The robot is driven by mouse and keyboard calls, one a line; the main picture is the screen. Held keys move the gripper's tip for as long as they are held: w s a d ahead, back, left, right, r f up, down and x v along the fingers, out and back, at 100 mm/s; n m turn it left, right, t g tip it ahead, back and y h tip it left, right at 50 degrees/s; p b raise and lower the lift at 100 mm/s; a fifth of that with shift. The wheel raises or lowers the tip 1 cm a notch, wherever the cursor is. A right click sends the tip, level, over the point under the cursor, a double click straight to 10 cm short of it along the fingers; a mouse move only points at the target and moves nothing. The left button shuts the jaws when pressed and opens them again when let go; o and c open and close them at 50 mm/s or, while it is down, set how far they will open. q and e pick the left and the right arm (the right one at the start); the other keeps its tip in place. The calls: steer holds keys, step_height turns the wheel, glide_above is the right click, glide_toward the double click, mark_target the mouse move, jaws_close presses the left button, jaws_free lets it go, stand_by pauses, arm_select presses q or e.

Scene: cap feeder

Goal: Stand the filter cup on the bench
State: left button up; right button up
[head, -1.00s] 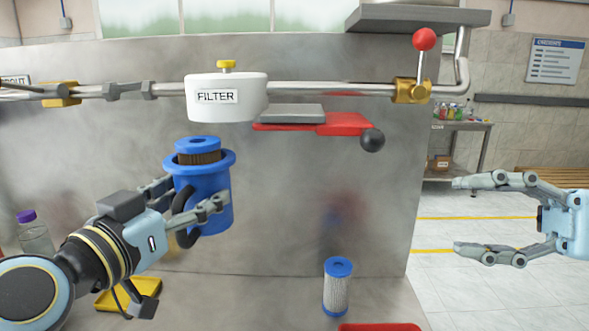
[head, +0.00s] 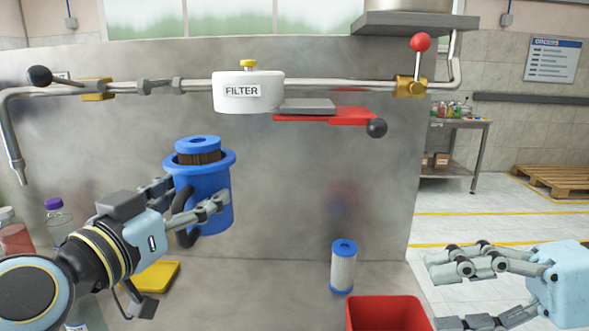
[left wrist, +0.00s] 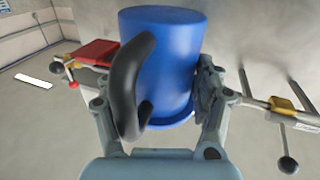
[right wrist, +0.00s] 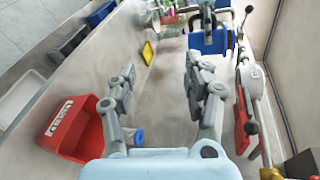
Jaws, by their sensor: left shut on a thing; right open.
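The blue filter cup (head: 207,207) is upright in the head view, held above the bench (head: 270,290). A dark pleated filter with a blue top sticks out of its mouth. My left gripper (head: 196,208) is shut on the cup, with a finger on each side of it. In the left wrist view the cup (left wrist: 165,65) fills the space between the fingers, its black handle (left wrist: 130,85) beside the left finger. My right gripper (head: 440,290) is open and empty at the right of the head view. The right wrist view shows its fingers (right wrist: 160,90) apart over the bench.
A white filter cartridge (head: 343,268) stands on the bench, with a red bin (head: 385,315) in front of it. A yellow pad (head: 158,275) lies near my left arm. The white filter head (head: 248,92) and pipe hang above. Bottles stand at the left.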

arm_select(q)
steer(key=shift+w, duration=0.15)
arm_select(e)
steer(key=s+f+n+h, duration=0.4)
steer(key=s+f+h, duration=0.2)
steer(key=f, duration=0.5)
steer(key=s+d+f+n+t+h, duration=0.1)
steer(key=s+d+f+n+h, duration=0.15)
steer(key=s+d+h, duration=0.65)
steer(key=d+f+m+g+b, duration=0.1)
steer(key=d+f+b, duration=0.15)
steer(key=f, duration=1.35)
steer(key=d+f+b, duration=0.2)
steer(key=f+b, duration=0.1)
steer(key=f, duration=1.3)
arm_select(q)
steer(key=s+a+f+m+g+h+b, duration=0.1)
steer(key=s+a+f+h+b, duration=0.1)
steer(key=s+a+f+b, duration=0.3)
step_height(320, 180, down, 4)
steer(key=shift+s+a+r+m+h, duration=0.2)
steer(key=shift+s+a+m+h, duration=0.15)
steer(key=shift+s+a, duration=0.55)
arm_select(e)
steer(key=s+f+g, duration=0.1)
steer(key=s+f, duration=1.7)
steer(key=f, duration=0.3)
steer(key=shift+s+d+f+g+h, duration=0.2)
steer(key=shift+d+f+g+h, duration=0.15)
steer(key=shift+d+g, duration=0.1)
